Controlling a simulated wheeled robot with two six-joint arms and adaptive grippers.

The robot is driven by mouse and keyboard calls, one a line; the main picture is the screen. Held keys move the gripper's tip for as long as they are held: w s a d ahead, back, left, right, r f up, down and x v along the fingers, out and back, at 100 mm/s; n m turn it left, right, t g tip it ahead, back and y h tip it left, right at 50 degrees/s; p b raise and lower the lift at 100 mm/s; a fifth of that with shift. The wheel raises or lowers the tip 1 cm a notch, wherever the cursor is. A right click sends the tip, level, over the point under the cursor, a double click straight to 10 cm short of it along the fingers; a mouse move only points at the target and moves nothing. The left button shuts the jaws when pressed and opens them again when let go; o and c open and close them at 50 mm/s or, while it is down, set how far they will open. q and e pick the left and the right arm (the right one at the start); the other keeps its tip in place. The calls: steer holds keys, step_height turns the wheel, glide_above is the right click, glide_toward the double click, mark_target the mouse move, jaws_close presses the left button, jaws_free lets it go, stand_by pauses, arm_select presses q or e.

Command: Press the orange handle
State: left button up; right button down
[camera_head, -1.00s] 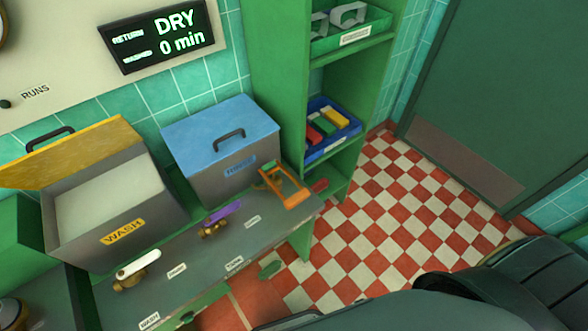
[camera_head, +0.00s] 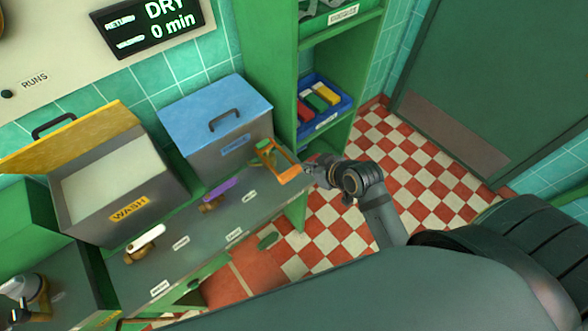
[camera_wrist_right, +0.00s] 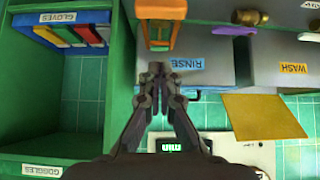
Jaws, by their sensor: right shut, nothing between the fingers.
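The orange handle (camera_head: 286,168) is a frame-shaped lever with a green piece at its back end. It sits at the right end of the grey counter, in front of the blue-lidded rinse bin (camera_head: 228,165). It also shows at the top of the right wrist view (camera_wrist_right: 177,10). My right gripper (camera_head: 314,170) is just right of the handle's front end in the head view. In the right wrist view its fingers (camera_wrist_right: 154,72) are shut and empty, below the handle in the picture. A small gap seems to separate them. My left gripper is not recognisable in either view.
A purple handle (camera_head: 218,190) and a white handle (camera_head: 148,236) stand on the counter further left. The wash bin (camera_head: 100,205) has its yellow lid open. A green shelf (camera_head: 297,70) holding a blue tray (camera_head: 318,131) rises behind my right gripper.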

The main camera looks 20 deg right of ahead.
steer(key=shift+w, duration=0.1)
steer(key=p, duration=0.2)
glide_above(293, 175)
step_height(293, 175, down, 7)
steer(key=shift+d+r, duration=0.1)
step_height(293, 175, down, 3)
steer(key=shift+w+r+p, duration=0.1)
steer(key=shift+p, duration=0.2)
steer(key=shift+f, duration=0.8)
